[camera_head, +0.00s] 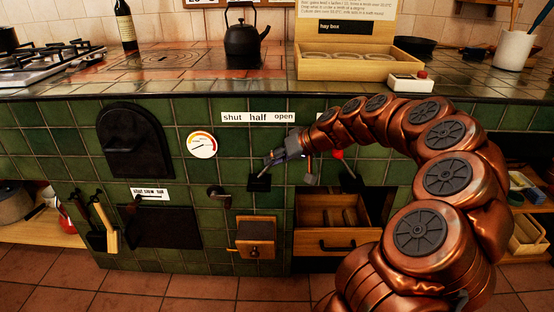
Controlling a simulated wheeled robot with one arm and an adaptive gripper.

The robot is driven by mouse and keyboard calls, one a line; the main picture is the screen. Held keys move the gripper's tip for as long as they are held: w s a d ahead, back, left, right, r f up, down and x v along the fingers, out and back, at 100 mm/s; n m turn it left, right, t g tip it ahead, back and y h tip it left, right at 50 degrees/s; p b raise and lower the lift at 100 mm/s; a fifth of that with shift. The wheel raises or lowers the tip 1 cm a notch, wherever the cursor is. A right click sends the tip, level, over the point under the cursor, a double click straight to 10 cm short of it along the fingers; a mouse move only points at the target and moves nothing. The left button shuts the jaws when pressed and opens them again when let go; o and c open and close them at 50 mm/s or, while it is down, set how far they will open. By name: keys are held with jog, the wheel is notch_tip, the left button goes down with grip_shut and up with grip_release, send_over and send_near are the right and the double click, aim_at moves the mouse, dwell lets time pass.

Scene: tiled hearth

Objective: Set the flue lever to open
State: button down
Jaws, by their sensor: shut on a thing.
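The flue lever (264,172) is a thin bar rising from a dark plate (259,183) on the green tiled front. Above it is a white label strip (257,117) reading shut, half, open. The lever leans a little to the right of upright, its top lying between the words half and open. My gripper (271,158) reaches in from the right and is shut on the upper part of the lever. The jaws hide the lever's tip.
A red-knobbed control (338,154) and a grey hanging piece (311,178) are right of my gripper. An open drawer (325,212) and wooden box (256,238) are below. A round gauge (201,145) is to the left. A black kettle (242,40) stands on top.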

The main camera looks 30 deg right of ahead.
jog(key=shift+d+r, duration=0.25)
jog(key=c, duration=1.2)
grip_release()
jog(key=shift+c, duration=0.2)
jog(key=shift+o, duration=0.2)
jog(key=shift+f, duration=0.1)
jog(key=shift+a, duration=0.1)
jog(key=shift+s, duration=0.1)
jog(key=v, duration=1.2)
